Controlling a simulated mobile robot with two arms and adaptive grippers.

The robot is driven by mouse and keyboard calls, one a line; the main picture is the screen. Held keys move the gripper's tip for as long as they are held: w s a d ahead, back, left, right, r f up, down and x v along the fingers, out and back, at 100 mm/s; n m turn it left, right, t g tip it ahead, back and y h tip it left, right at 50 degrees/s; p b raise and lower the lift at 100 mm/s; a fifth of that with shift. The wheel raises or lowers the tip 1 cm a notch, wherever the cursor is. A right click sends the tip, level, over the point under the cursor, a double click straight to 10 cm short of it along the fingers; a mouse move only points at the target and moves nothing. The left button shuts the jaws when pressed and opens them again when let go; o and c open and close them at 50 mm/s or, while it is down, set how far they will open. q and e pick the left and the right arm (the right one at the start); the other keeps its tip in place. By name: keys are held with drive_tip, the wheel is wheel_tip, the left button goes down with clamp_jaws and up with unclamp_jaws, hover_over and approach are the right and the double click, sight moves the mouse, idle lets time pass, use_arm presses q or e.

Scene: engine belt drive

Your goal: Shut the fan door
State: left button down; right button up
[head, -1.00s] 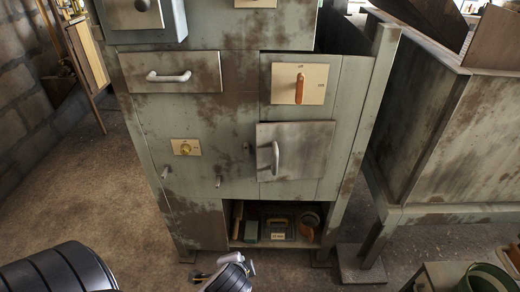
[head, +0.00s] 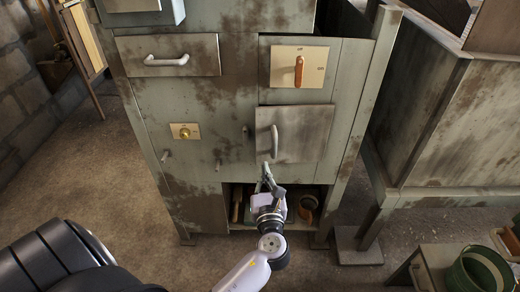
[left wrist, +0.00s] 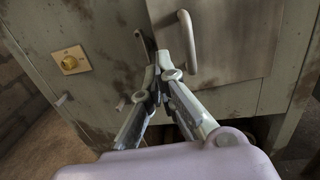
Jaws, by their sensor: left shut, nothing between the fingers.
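The grey metal door (head: 305,133) with a vertical light handle (head: 274,141) is on the right half of the cabinet front, above the open bottom compartment. I take it as the fan door; I cannot tell whether it stands slightly ajar. It also shows in the left wrist view (left wrist: 235,40), with its handle (left wrist: 187,42) just right of my fingertips. My left gripper (head: 265,172) is shut and empty, just below the handle and the door's lower left corner in the head view. In the left wrist view its fingertips (left wrist: 160,62) look close to the door's lower left part. My right gripper is not in view.
A panel with an orange lever (head: 299,71) is above the door. A drawer handle (head: 167,60), a brass knob (head: 185,133) and small pegs (head: 165,157) are to its left. A green pot (head: 482,270) stands at the lower right. Open floor lies left of the cabinet.

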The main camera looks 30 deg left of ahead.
sight(257, 134)
use_arm(q)
drive_tip(key=x, duration=1.3)
drive_tip(key=shift+w+a, duration=0.2)
drive_tip(key=shift+a, duration=0.15)
drive_tip(key=shift+w+a+r+p, duration=0.15)
drive_tip(key=shift+w+a+p, duration=0.15)
drive_tip(key=shift+p, duration=0.1)
drive_tip(key=shift+w+a+m+t+h+p, duration=0.35)
drive_tip(key=shift+w+a+m+t+h, duration=0.4)
drive_tip(key=shift+w+a+h, duration=0.2)
drive_tip(key=shift+d+r, duration=0.1)
drive_tip(key=shift+s, duration=0.1)
